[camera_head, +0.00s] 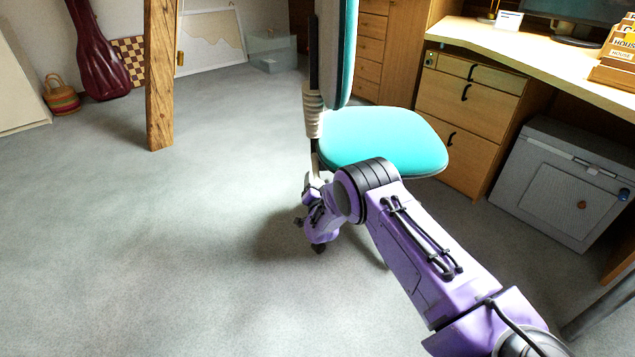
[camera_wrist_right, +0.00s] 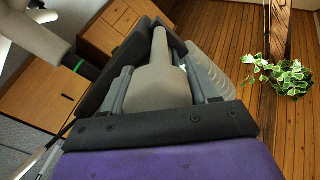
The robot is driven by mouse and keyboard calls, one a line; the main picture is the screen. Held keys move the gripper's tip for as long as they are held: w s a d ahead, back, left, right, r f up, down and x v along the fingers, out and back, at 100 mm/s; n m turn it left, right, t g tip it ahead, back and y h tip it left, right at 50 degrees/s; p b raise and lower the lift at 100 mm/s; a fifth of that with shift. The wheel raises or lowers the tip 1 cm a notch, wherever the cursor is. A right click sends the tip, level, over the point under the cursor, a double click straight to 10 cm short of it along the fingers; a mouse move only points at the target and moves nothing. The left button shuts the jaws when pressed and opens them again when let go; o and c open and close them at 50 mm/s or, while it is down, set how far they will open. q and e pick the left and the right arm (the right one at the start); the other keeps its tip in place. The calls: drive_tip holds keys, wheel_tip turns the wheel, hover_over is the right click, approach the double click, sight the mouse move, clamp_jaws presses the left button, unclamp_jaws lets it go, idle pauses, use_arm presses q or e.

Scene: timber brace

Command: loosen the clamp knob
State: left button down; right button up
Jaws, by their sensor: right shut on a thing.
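My right gripper (camera_wrist_right: 160,60) is shut on a beige, tapered piece (camera_wrist_right: 158,88) with a narrow neck, lying between its dark fingers in the right wrist view. I cannot tell whether this piece is the clamp knob. In the head view my right gripper (camera_head: 318,212) is by the lower left of the teal chair, mostly hidden by my own purple wrist; its fingertips are not clear. A wooden timber post (camera_head: 160,75) stands further left, apart from the gripper. My left gripper is not in view.
The teal chair seat (camera_head: 383,140) is just behind my right forearm. A desk (camera_head: 520,50) with drawers (camera_head: 468,100) and a grey cabinet (camera_head: 565,185) stand at right. The carpet at left is clear. The right wrist view shows a plant (camera_wrist_right: 285,75) on wooden floorboards.

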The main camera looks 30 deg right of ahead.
drive_tip(key=n, duration=0.5)
drive_tip(key=shift+w+a+r, duration=0.1)
drive_tip(key=shift+r, duration=0.05)
drive_tip(key=shift+n, duration=0.4)
drive_tip(key=o, duration=1)
drive_tip(key=shift+s+a+p, duration=0.2)
drive_tip(key=shift+s+p, duration=0.1)
drive_tip(key=shift+p, duration=0.1)
drive_tip(key=p+v, duration=0.3)
drive_tip(key=v, duration=0.6)
drive_tip(key=shift+s+a, duration=0.2)
drive_tip(key=shift+s, duration=0.15)
